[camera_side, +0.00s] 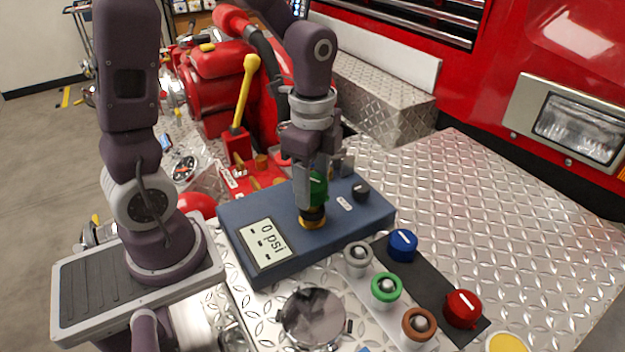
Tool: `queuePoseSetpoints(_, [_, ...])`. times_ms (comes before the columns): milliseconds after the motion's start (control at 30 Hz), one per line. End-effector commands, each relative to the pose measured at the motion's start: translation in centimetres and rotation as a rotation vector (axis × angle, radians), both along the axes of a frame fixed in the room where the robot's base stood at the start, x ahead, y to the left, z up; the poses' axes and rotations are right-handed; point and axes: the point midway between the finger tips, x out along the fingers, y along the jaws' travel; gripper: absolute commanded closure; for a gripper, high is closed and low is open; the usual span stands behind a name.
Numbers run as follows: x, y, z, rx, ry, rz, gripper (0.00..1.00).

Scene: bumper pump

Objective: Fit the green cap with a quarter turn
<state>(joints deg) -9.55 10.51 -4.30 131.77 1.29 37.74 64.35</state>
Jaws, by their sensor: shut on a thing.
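The green cap (319,188) is held between the fingers of my gripper (310,198), partly hidden by the near finger. It is above a brass-ringed fitting (313,223) on the top of the blue gauge box (350,218). A dark part shows between the green and the brass. I cannot tell whether the cap is seated or just above the fitting. The gauge display (265,243) reads 0 psi. A green-ringed socket (386,287) stands in the row in front of the box, with nothing on it.
A grey-ringed socket (358,255) and a brown-ringed socket (419,325) flank the green-ringed one. A blue cap (403,243) and a red cap (462,308) sit on a dark mat (432,280). A yellow lever (245,90) rises behind. The diamond plate at right is clear.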

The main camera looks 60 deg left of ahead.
Motion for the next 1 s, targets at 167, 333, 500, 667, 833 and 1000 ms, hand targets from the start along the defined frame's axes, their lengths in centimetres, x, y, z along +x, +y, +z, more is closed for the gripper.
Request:
queuePoseSetpoints(167, [0.0, 0.0, 0.0, 0.000, 0.000, 0.000, 0.98])
queuePoseSetpoints(333, [0.0, 0.0, 0.0, 0.000, 0.000, 0.000, 0.98])
queuePoseSetpoints(500, [0.0, 0.0, -0.3, 0.000, 0.001, 0.000, 0.98])
queuePoseSetpoints(667, [0.0, 0.0, -0.7, 0.000, 0.001, 0.000, 0.98])
queuePoseSetpoints(833, [0.0, 0.0, -1.1, 0.000, 0.001, 0.000, 0.98])
queuePoseSetpoints(1000, [0.0, 0.0, -1.3, 0.000, 0.000, 0.000, 0.98])
